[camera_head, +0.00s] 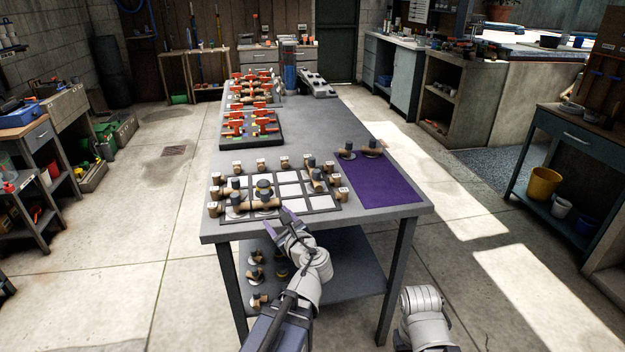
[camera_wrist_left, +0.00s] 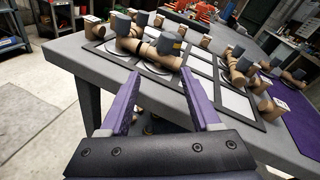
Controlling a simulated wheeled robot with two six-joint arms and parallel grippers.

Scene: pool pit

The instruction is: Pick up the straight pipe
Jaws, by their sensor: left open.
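Tan pipe pieces with dark grey ends lie on a black-framed board of white squares (camera_head: 290,190) at the near end of the table. A piece with a straight tan body (camera_head: 265,204) lies on its front left part; I cannot tell surely that it is the straight pipe. My left gripper (camera_head: 281,219) is open and empty at the board's front edge, just short of that piece. In the left wrist view, tan pieces with grey ends (camera_wrist_left: 158,58) stand beyond the spread purple fingers (camera_wrist_left: 160,74), apart from them. My right gripper is out of view.
A purple mat (camera_head: 385,190) with two dark-capped pieces at its far edge lies right of the board. A black tray of red-handled valves (camera_head: 250,127) stands farther back. More fittings (camera_head: 257,300) lie on the lower shelf. The grey table (camera_head: 330,125) is bare behind the mat.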

